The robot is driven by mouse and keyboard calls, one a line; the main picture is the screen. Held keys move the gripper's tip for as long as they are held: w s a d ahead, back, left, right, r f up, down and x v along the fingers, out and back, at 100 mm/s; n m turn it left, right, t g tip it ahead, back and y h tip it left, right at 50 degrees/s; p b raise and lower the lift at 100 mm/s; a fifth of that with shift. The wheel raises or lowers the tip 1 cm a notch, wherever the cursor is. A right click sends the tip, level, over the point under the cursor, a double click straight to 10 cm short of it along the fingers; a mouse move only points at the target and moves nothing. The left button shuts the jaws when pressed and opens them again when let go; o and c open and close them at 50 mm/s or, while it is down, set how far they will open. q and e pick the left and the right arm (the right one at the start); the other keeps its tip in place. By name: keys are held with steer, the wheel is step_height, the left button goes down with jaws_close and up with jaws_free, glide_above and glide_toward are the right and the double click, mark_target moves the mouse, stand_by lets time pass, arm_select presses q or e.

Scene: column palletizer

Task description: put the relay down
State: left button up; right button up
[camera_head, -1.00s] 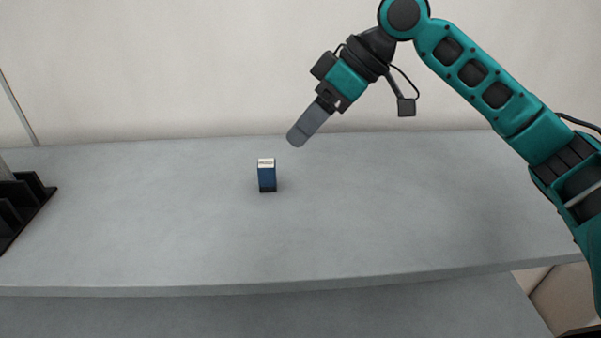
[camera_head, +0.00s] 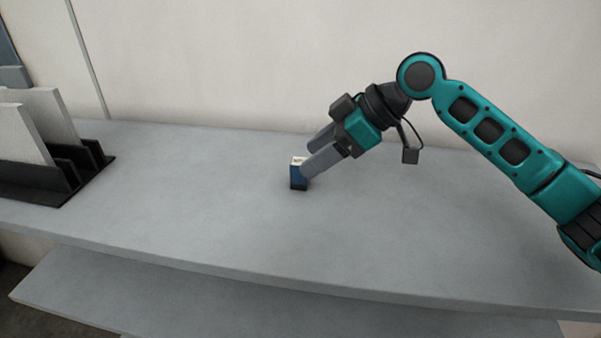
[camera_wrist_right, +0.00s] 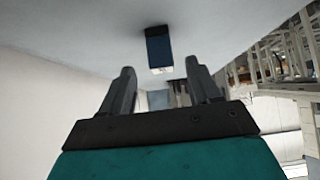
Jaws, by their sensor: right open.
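The relay (camera_head: 298,180), a small blue box with a white top and dark base, stands upright on the grey table (camera_head: 200,210). My right gripper (camera_head: 309,157) is open, its two fingers reaching toward the relay from the upper right. The near fingertip overlaps the relay's right side in the head view; whether it touches cannot be told. In the right wrist view the relay (camera_wrist_right: 158,45) shows just past the fingertips (camera_wrist_right: 160,72), lined up with the gap between them. Nothing is held. My left gripper is not in view.
A black slotted rack (camera_head: 92,165) holding pale panels (camera_head: 45,115) stands at the table's left. The table around the relay is clear. A pale wall (camera_head: 230,70) rises behind, and a lower shelf (camera_head: 150,290) shows under the front edge.

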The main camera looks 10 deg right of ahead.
mark_target(302, 161)
steer(key=shift+x, duration=3.05)
steer(key=shift+a+r, duration=0.15)
steer(key=shift+s, duration=0.1)
steer(key=shift+c, duration=0.3)
jaws_close()
steer(key=shift+r, duration=0.1)
